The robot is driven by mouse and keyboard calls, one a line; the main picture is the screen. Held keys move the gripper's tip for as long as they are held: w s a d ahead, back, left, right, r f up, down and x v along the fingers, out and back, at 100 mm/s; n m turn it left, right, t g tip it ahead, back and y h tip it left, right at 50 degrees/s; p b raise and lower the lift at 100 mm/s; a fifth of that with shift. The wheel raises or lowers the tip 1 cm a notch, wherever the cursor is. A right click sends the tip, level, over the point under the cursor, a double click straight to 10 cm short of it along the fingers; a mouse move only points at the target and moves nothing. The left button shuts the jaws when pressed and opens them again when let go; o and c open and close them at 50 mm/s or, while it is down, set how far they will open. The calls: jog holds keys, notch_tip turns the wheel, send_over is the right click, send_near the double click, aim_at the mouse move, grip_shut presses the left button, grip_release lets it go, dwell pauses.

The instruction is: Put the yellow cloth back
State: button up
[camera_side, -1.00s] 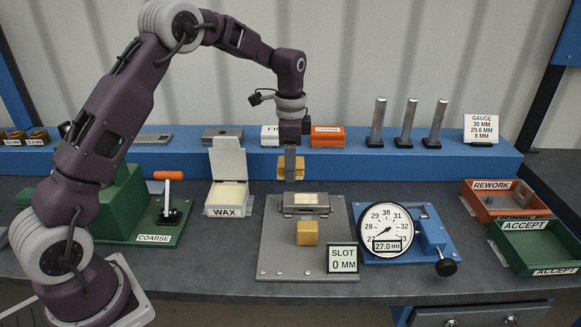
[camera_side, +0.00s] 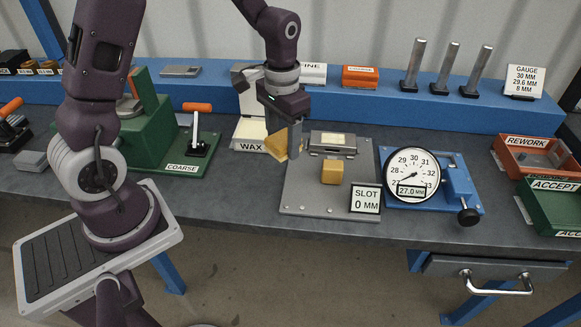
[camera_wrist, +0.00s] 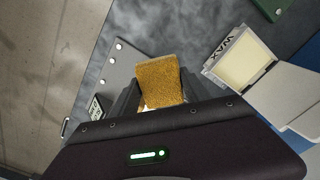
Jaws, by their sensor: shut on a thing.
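The yellow cloth (camera_side: 277,145) is a mustard-coloured folded piece, tilted, between the fingers of my gripper (camera_side: 283,142). My gripper is shut on it and holds it near the left edge of the grey fixture plate, in front of the wax box. In the wrist view the cloth (camera_wrist: 158,80) sticks out past the fingertips, over the bench and the plate's edge. Whether it touches the bench is hard to tell. A small yellow-orange block (camera_side: 332,171) stands on the fixture plate (camera_side: 302,199), to the right of my gripper.
The open wax box (camera_side: 249,135) is just left of my gripper; it also shows in the wrist view (camera_wrist: 243,65). A dial gauge (camera_side: 412,174), green coarse station (camera_side: 185,165), rework tray (camera_side: 530,155) and accept tray (camera_side: 550,205) stand around. The bench front-left is clear.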

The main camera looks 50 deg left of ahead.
aim_at(241, 188)
jog(key=s+a+n, duration=0.4)
jog(key=s+n, duration=0.4)
jog(key=s, duration=0.1)
jog(key=shift+s+r+n, duration=0.3)
jog(key=shift+s+r, duration=0.1)
jog(key=shift+r, duration=0.05)
notch_tip(241, 188, down, 10)
jog(key=shift+r, duration=0.2)
jog(key=shift+f, duration=0.1)
jog(key=shift+f, duration=0.15)
jog(key=o, duration=1.5)
